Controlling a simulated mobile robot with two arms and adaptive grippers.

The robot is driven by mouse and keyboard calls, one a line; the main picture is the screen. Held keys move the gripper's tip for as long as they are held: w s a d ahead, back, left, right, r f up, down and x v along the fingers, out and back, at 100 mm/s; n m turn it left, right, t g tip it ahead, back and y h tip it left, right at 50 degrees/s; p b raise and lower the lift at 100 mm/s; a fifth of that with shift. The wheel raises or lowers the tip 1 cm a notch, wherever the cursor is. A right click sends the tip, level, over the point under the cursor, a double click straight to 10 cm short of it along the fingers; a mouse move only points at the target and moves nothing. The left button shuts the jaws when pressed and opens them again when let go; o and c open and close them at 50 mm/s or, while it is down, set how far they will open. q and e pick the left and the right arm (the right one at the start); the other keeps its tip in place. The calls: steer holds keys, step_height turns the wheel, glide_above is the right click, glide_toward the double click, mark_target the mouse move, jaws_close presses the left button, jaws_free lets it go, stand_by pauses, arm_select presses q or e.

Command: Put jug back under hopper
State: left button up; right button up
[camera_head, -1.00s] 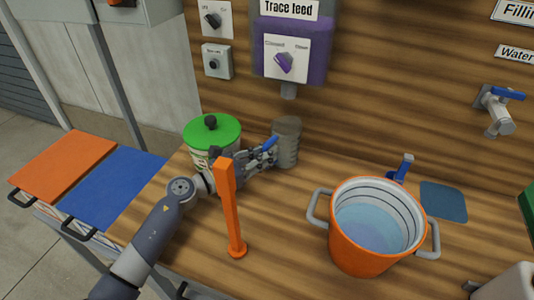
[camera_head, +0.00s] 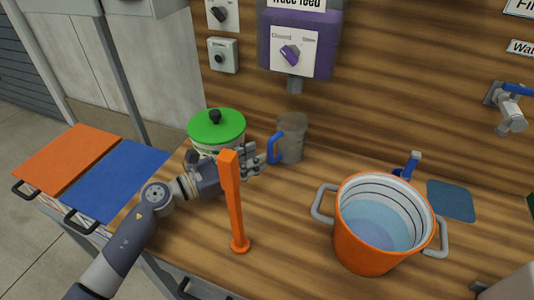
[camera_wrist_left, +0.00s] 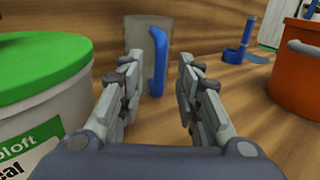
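The jug (camera_head: 293,139) is a grey, see-through cup with a blue handle, upright on the wooden bench below the hopper (camera_head: 299,42). The hopper is purple, with a dial on a white plate and a short grey spout. My left gripper (camera_head: 257,160) is just left of the jug, apart from it. In the left wrist view my left gripper (camera_wrist_left: 157,85) is open, and the jug (camera_wrist_left: 137,43) with its handle stands beyond the fingertips, with nothing held between them.
A white tub with a green lid (camera_head: 217,127) stands close behind my left gripper. An orange upright post (camera_head: 234,205) stands in front of it. An orange pot of water (camera_head: 367,249) is at right, near a blue mat (camera_head: 451,201). Bench between post and pot is clear.

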arm_select(q)
steer(key=b+v, duration=0.1)
steer(key=v, duration=0.3)
steer(key=shift+s+a+f, duration=0.1)
steer(key=shift+s+a, duration=0.4)
steer(key=shift+a, duration=0.15)
steer(key=shift+r, duration=0.2)
